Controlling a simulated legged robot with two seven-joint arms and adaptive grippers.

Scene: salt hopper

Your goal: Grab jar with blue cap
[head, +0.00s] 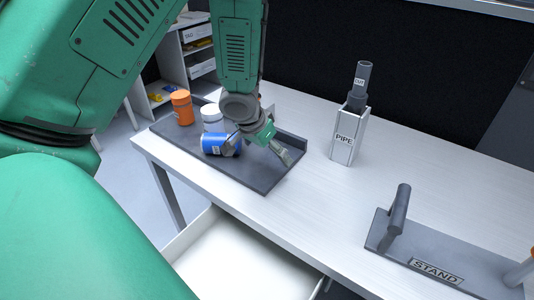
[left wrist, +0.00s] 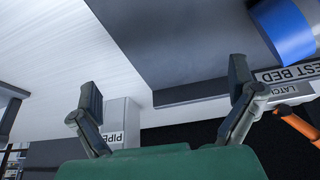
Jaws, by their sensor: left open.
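The blue jar (head: 214,144) is on the dark tray at the table's left, in front of a white jar (head: 211,115). It also shows at the upper right of the left wrist view (left wrist: 284,28), cut off by the edge. My left gripper (head: 262,149) is open over the tray, just right of the blue jar. One finger overlaps the jar's right end in the head view; I cannot tell if they touch. In the left wrist view the open fingers (left wrist: 165,88) have nothing between them, and the jar is outside them. My right gripper is not in view.
An orange jar (head: 181,107) stands at the far left of the dark tray (head: 262,183). A PIPE holder (head: 346,139) stands right of the tray. A STAND base with an upright handle (head: 399,215) is at the right. An open drawer (head: 240,260) juts out below the front edge.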

